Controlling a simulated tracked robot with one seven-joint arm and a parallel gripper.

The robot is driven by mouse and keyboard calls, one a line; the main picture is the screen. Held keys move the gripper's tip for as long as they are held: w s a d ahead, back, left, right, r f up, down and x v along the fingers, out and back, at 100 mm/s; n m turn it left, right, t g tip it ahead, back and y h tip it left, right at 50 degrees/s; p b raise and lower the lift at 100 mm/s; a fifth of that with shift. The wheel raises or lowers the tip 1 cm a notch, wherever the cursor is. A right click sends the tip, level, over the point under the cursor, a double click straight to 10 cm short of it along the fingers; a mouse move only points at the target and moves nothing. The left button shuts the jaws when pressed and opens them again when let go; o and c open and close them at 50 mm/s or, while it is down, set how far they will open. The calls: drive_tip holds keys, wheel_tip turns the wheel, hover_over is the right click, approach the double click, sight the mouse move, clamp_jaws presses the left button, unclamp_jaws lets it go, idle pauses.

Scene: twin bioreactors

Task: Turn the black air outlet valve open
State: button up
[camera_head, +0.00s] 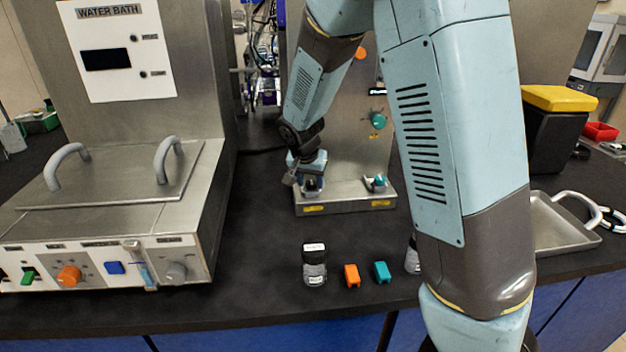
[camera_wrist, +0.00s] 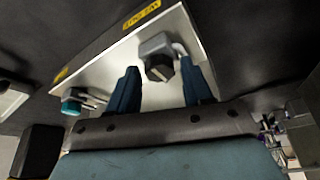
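The black valve (camera_wrist: 158,68) shows in the wrist view as a dark knob on a grey body, on the metal base plate (camera_wrist: 210,45). In the head view the valve (camera_head: 312,185) sits at the left of the plate, partly hidden under my gripper (camera_head: 307,172). In the wrist view my gripper (camera_wrist: 160,75) is open, with one blue finger on each side of the valve. Gaps show beside the knob; I cannot tell whether either finger touches it. The knob's turn position is unclear.
A teal valve (camera_head: 376,183) stands at the right of the same plate. The water bath (camera_head: 120,215) stands left; a metal tray (camera_head: 565,232) lies right.

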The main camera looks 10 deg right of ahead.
drive_tip(key=c, duration=0.7)
drive_tip(key=shift+d, duration=0.35)
drive_tip(key=shift+c, duration=0.6)
drive_tip(key=shift+a, duration=0.25)
drive_tip(key=shift+n, duration=0.5)
drive_tip(key=shift+d+n+y, duration=0.25)
drive_tip(key=shift+n+y, duration=0.75)
drive_tip(key=shift+n, duration=0.8)
drive_tip(key=shift+d+n+y, duration=0.15)
drive_tip(key=shift+n+y, duration=0.65)
drive_tip(key=shift+n, duration=1.5)
drive_tip(key=shift+w+d+n+g+y, duration=0.1)
drive_tip(key=shift+n+g+y, duration=0.2)
drive_tip(key=shift+n, duration=0.75)
drive_tip(key=shift+w+d+n+g+y, duration=0.15)
drive_tip(key=shift+n+y, duration=0.25)
drive_tip(key=shift+n, duration=0.65)
drive_tip(key=shift+n+g+y, duration=0.4)
drive_tip(key=shift+n+g, duration=0.35)
drive_tip(key=shift+n, duration=1.45)
